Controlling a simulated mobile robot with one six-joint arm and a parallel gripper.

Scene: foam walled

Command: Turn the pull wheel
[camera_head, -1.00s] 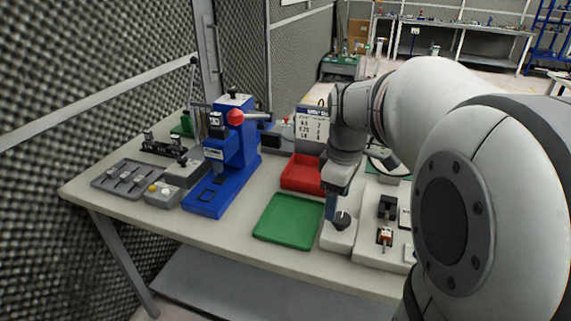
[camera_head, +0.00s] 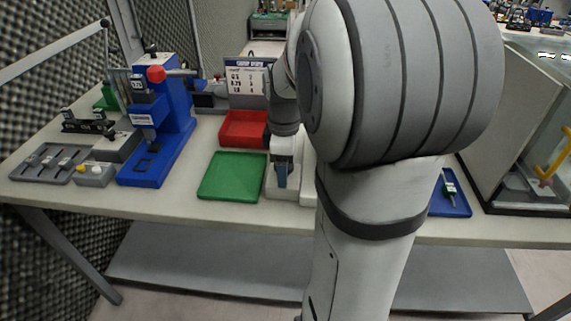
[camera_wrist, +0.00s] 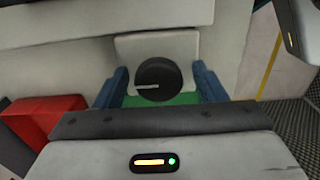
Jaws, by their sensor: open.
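The pull wheel appears to be a black round knob (camera_wrist: 158,76) with a white line across its face, mounted on a pale grey base (camera_wrist: 158,45) in the wrist view. My gripper (camera_wrist: 160,84) is open, with one blue finger on each side of the knob. Gaps show between the fingers and the knob, and I see no contact. In the head view my gripper (camera_head: 283,176) points down over the pale base (camera_head: 289,189) at the table's front. The knob is hidden there behind the gripper.
A green tray (camera_head: 232,177) lies just left of my gripper, with a red bin (camera_head: 243,128) behind it. A blue press (camera_head: 160,130) stands further left. A blue tray (camera_head: 450,203) and a glass-sided case (camera_head: 525,150) are at the right. My arm hides the middle.

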